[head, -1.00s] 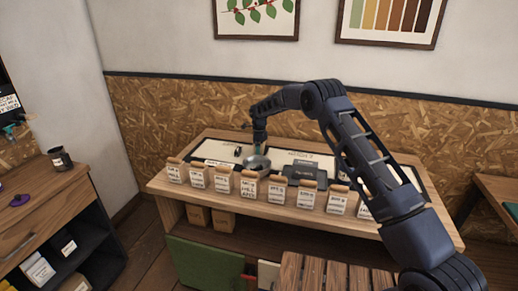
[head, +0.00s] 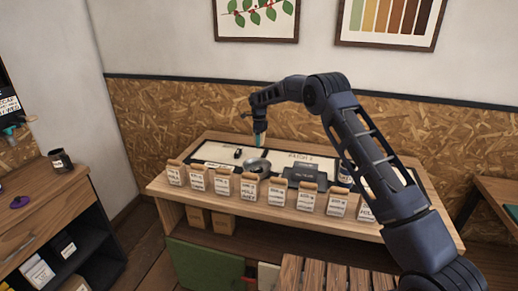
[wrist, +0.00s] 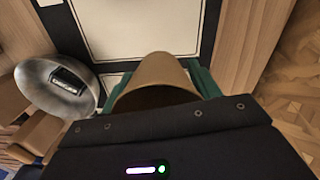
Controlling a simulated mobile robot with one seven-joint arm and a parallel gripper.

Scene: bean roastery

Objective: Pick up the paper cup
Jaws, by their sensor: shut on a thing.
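The paper cup (wrist: 155,72) is a plain tan-brown cup, seen large at the middle of the wrist view. My gripper (head: 259,142) is shut on it, with teal fingers on both sides of the cup; the gripper also shows in the wrist view (wrist: 158,88). The near part of the cup is hidden behind my dark gripper body. In the head view my gripper is above the back left of the wooden table (head: 285,212), over the area by the metal bowl. I cannot make out the cup clearly there.
A metal bowl (wrist: 30,80) with a small dark item in it stands left of the cup; it also shows in the head view (head: 257,167). Labelled paper bags (head: 248,188) line the table's front edge. A dark box (head: 303,174) sits mid-table. A mug (head: 60,160) stands on the left counter.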

